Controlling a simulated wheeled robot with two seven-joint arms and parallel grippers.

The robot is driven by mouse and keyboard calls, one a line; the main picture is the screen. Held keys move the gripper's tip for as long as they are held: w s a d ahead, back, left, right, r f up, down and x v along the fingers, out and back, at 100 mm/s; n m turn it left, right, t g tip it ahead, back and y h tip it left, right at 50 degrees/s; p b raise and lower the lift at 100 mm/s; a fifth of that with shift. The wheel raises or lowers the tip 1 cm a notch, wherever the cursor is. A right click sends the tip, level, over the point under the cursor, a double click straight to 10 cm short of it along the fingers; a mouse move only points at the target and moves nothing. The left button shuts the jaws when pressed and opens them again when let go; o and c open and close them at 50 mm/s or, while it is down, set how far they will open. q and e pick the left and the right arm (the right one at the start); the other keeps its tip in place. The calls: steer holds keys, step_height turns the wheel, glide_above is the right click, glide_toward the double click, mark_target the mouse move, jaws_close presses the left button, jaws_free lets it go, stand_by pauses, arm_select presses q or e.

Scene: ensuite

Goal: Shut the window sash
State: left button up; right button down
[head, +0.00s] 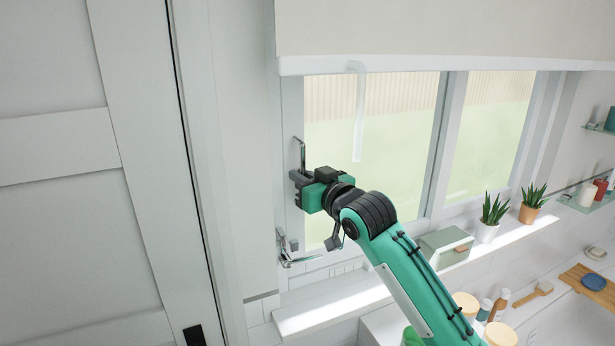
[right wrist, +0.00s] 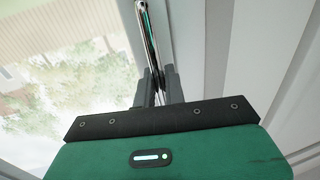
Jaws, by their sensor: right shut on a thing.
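The window sash (head: 434,150) is the left, white-framed pane, below a pale blind. I cannot tell whether it sits flush in its frame. A chrome handle (head: 301,150) stands upright on the sash's left edge. My right gripper (head: 297,181) is shut on this handle, at its lower part. In the right wrist view the handle (right wrist: 147,38) rises from between the two dark fingertips (right wrist: 160,85), beside the glass. The gripper hides the handle's lower end in the head view. My left gripper is not in view.
A chrome fitting (head: 290,255) sits below, at the frame's lower left. The sill (head: 330,306) holds a green box (head: 445,247) and two potted plants (head: 491,218). A white panelled door (head: 70,200) stands at left. The blind (head: 440,35) hangs above.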

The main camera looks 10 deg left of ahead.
steer(key=shift+s+a+f, duration=0.1)
steer(key=shift+a+f, duration=0.05)
steer(key=shift+f, duration=0.05)
steer(key=c, duration=1.6)
jaws_free()
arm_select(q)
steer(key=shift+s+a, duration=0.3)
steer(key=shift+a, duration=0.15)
arm_select(e)
steer(key=shift+o, duration=0.2)
steer(key=shift+s+a+r, duration=0.1)
steer(key=shift+a+r, duration=0.05)
